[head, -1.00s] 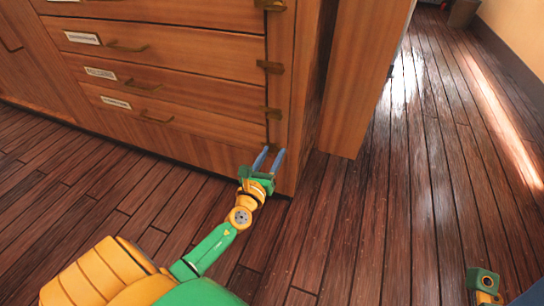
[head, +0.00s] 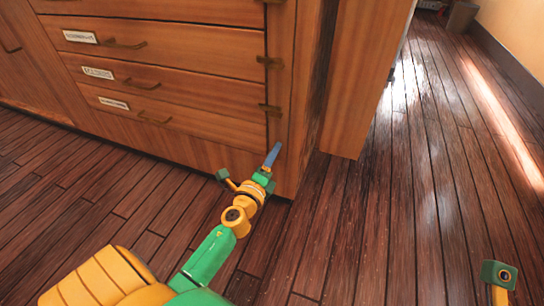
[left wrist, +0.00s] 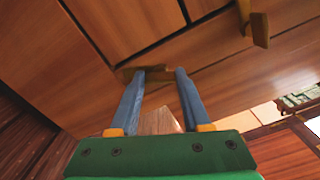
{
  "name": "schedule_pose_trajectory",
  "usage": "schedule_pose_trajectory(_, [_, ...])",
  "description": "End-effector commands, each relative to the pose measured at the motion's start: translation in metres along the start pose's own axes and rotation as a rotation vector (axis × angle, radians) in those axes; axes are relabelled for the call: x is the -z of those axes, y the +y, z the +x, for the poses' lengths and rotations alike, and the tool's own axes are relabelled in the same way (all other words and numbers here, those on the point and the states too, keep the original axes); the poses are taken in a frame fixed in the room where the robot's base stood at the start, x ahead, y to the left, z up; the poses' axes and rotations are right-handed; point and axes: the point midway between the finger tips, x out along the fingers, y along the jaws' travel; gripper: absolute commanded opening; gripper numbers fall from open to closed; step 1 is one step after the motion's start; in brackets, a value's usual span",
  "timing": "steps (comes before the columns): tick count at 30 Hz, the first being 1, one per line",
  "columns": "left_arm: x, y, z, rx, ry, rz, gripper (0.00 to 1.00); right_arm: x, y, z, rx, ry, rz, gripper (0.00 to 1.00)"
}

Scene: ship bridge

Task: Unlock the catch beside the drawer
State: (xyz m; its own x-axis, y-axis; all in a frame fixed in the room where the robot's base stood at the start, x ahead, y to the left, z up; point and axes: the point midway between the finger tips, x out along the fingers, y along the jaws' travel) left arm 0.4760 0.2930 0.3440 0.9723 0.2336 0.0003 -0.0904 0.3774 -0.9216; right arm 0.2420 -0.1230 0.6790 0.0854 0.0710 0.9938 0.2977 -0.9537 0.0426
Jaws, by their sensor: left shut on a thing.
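The wooden cabinet (head: 190,148) has a stack of shut drawers with brass-coloured handles and white labels. Small brown catches run down its right edge, one beside each drawer. The lowest catch shows between my fingertips in the left wrist view (left wrist: 125,73); in the head view my gripper hides it. My left gripper (head: 273,155) is at the lower right corner of the cabinet front, its blue fingers shut on this catch. The lowest drawer (head: 190,125) is just left of it. How far the catch is turned, I cannot tell.
Another catch (head: 269,109) sits just above the gripped one, and one more (head: 269,62) is higher. A wooden panel (head: 362,80) stands right of the cabinet. The plank floor (head: 420,220) is clear at the right. Part of my right arm shows at bottom right.

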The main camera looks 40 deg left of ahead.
Motion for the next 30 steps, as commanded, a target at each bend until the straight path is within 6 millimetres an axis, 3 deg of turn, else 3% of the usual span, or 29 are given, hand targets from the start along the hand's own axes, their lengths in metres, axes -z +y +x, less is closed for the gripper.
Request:
schedule_pose_trajectory(15, [0.0, 0.0004, -0.0001, -0.001, 0.0, -0.34, 0.0, 0.0021, -0.0004, 0.0009, 0.004, 0.008, 0.001, 0.5])
schedule_pose_trajectory(30, [0.0001, 0.0006, -0.0001, -0.002, 0.0, -0.416, 0.0, 0.0024, -0.0005, 0.0009, 0.004, 0.005, 0.0, 0.5])
